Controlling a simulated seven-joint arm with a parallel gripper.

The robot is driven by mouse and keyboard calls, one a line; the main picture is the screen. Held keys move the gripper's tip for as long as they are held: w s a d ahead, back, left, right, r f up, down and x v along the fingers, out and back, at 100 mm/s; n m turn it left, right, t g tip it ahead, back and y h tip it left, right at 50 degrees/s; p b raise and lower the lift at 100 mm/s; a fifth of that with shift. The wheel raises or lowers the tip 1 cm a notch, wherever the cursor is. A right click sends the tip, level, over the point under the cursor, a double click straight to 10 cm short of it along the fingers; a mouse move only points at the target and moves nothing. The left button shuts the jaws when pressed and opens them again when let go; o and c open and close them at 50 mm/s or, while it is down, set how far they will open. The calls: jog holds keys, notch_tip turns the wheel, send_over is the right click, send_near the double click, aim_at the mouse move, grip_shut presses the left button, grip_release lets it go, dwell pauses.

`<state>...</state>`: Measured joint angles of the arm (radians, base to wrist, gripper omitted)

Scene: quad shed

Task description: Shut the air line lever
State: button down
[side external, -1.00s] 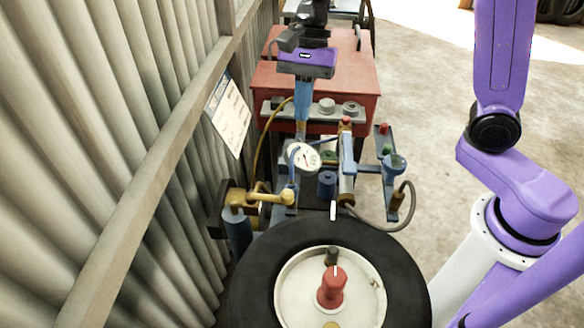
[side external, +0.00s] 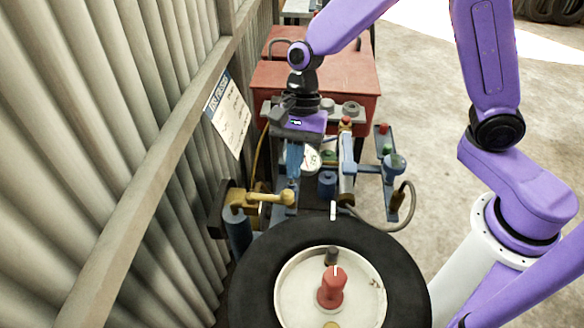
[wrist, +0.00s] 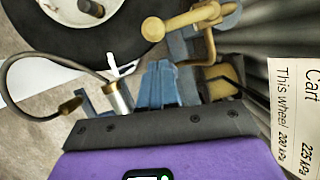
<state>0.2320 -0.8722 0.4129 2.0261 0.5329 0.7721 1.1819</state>
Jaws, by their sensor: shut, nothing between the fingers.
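The air line lever (side external: 268,197) is a yellow bar with a round knob at its end. It sticks out to the right from a yellow valve body at the wall side, level with the top of the tyre. In the wrist view the lever (wrist: 190,20) shows at the top, right of centre. My gripper (side external: 293,176) points down with its blue fingers together and empty, just behind the lever's knob and apart from it in the picture. The shut fingers also show in the wrist view (wrist: 160,66), below the lever. The exact gap in depth is unclear.
A black tyre (side external: 252,270) with a red knob (side external: 332,287) on its hub lies in front. A gauge (side external: 311,159), partly hidden by my gripper, a blue cylinder (side external: 327,184) and a grey hose (side external: 400,222) are close by. The corrugated wall (side external: 150,110) bounds the left.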

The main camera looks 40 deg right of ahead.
jog(key=shift+s+a, duration=0.55)
jog(key=shift+a, duration=0.2)
